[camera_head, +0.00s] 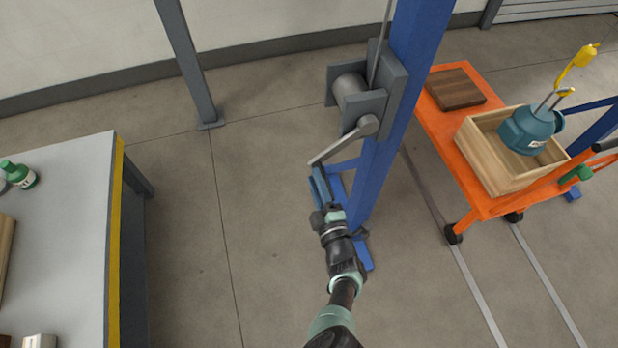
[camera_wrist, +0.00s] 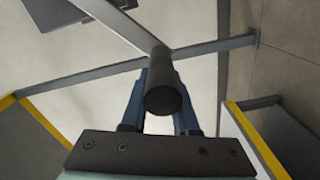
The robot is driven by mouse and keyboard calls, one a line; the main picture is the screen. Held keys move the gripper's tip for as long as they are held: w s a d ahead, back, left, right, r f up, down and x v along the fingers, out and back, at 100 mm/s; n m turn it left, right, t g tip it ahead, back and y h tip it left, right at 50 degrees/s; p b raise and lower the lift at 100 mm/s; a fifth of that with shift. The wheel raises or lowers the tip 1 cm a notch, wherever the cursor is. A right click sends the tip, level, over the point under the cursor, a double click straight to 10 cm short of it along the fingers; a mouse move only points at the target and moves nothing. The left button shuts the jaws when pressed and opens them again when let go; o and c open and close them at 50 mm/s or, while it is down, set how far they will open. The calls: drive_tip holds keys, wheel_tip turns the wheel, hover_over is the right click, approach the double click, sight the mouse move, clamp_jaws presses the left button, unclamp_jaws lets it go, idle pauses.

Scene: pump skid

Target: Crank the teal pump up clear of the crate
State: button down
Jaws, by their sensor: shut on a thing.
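The teal pump (camera_head: 529,130) is at the right in the head view, low in the open wooden crate (camera_head: 497,177), with its upper part above the rim. A yellow hook (camera_head: 585,55) is above it, with grey bars between hook and pump. The winch (camera_head: 362,92) is on the blue post, and its grey crank arm (camera_head: 343,142) slants down to the left. My gripper (camera_head: 320,190) is at the lower end of the crank. In the wrist view, its blue fingers (camera_wrist: 160,108) are shut around the dark crank handle (camera_wrist: 163,90).
The blue post (camera_head: 392,125) stands just right of my gripper. The crate sits on an orange cart (camera_head: 440,125) beside a dark brown block (camera_head: 455,88). A grey workbench (camera_head: 70,230) with a yellow edge is at the left. Floor between bench and post is clear.

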drive_tip(key=c, duration=1.5)
unclamp_jaws()
drive_tip(key=shift+w+a+r, duration=0.15)
drive_tip(key=shift+a+r, duration=0.05)
drive_tip(key=shift+r, duration=0.4)
drive_tip(key=shift+c, duration=0.2)
drive_tip(key=o, duration=0.7)
drive_tip(key=shift+d+f, duration=0.25)
drive_tip(key=shift+d, duration=0.5)
drive_tip(key=shift+o, duration=1.2)
drive_tip(key=shift+a, duration=0.25)
drive_tip(key=shift+s+d, duration=0.3)
drive_tip(key=shift+s, duration=0.15)
drive_tip(key=p+v, duration=0.5)
drive_tip(key=v, duration=0.7)
drive_tip(key=shift+a, duration=0.2)
